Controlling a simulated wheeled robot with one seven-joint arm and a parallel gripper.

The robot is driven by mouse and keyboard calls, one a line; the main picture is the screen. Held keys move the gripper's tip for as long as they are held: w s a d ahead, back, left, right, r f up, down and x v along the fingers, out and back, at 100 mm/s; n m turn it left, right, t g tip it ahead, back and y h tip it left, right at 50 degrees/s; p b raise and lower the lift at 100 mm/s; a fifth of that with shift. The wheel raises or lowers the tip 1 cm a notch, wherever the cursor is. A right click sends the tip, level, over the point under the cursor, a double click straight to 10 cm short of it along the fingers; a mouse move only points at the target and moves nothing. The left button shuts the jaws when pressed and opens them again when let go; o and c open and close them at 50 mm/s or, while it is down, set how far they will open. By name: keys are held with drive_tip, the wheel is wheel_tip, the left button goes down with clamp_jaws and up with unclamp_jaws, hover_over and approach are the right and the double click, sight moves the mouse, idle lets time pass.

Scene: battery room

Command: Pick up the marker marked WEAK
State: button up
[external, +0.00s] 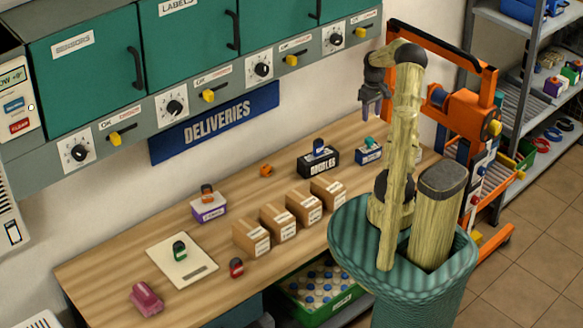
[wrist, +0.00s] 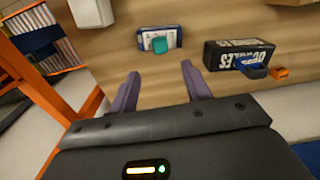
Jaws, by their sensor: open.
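No label reading WEAK is legible, so I cannot tell which marker it is. Small coloured blocks that may be markers are a green one (external: 179,251) on a cream tray, a red one (external: 236,267) on the bench, an orange one (external: 207,190) on a purple-and-white box, a blue one (external: 319,146) on a black box and a teal one (external: 370,142) on a blue box. The teal block (wrist: 160,45) and blue block (wrist: 251,68) also show in the wrist view. My gripper (external: 372,107) hangs above the bench's far end. Its purple fingers (wrist: 160,86) are apart and empty.
Several cardboard boxes (external: 284,222) stand in a row mid-bench. A pink object (external: 146,298) lies at the near left. A loose orange piece (external: 266,170) lies near the wall. Teal cabinets (external: 85,60) overhang the bench; an orange frame (external: 465,105) stands right.

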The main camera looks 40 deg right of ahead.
idle(0.3)
drive_tip(key=shift+o, duration=0.7)
